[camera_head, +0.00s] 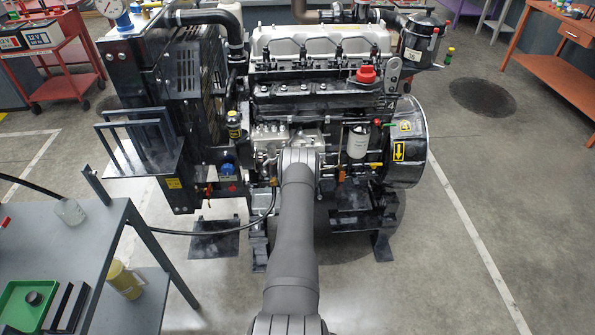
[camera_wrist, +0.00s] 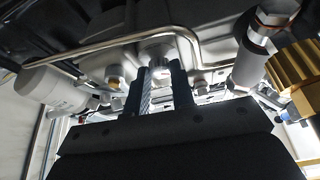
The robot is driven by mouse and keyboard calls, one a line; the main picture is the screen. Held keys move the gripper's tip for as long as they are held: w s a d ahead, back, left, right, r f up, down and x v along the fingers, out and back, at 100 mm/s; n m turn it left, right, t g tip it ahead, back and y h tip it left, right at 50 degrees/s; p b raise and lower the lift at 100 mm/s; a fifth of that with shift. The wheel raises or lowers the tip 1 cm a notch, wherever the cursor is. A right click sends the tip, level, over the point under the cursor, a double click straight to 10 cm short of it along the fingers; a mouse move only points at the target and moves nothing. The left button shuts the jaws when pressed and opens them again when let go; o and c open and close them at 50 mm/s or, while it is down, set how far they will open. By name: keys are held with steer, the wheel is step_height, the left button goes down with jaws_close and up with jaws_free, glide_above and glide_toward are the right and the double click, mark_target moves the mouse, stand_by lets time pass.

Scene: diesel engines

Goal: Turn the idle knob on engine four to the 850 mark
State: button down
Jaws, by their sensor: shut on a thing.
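The diesel engine (camera_head: 320,100) stands in the middle of the head view, with its pump side towards me. My arm reaches up to that side and hides the knob and my gripper there. In the wrist view my gripper (camera_wrist: 160,67) points up at the engine's underside and side. Its two dark fingers are closed around a small pale grey part (camera_wrist: 159,77), which appears to be the idle knob. The fingers cover much of it. No scale, 850 mark or pointer can be read in either view.
A metal pipe (camera_wrist: 110,45) runs close past the fingertips. A white filter (camera_head: 358,142) hangs right of my arm, and a black hose (camera_head: 215,231) runs low on the left. A grey bench (camera_head: 95,235) stands at front left.

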steer(key=c, duration=1.2)
jaws_free()
steer(key=shift+c, duration=0.2)
steer(key=v, duration=1.7)
steer(key=shift+s+f, duration=0.15)
steer(key=shift+s, duration=0.05)
steer(key=shift+w+d, duration=0.1)
steer(key=x, duration=1.7)
steer(key=shift+w, duration=0.15)
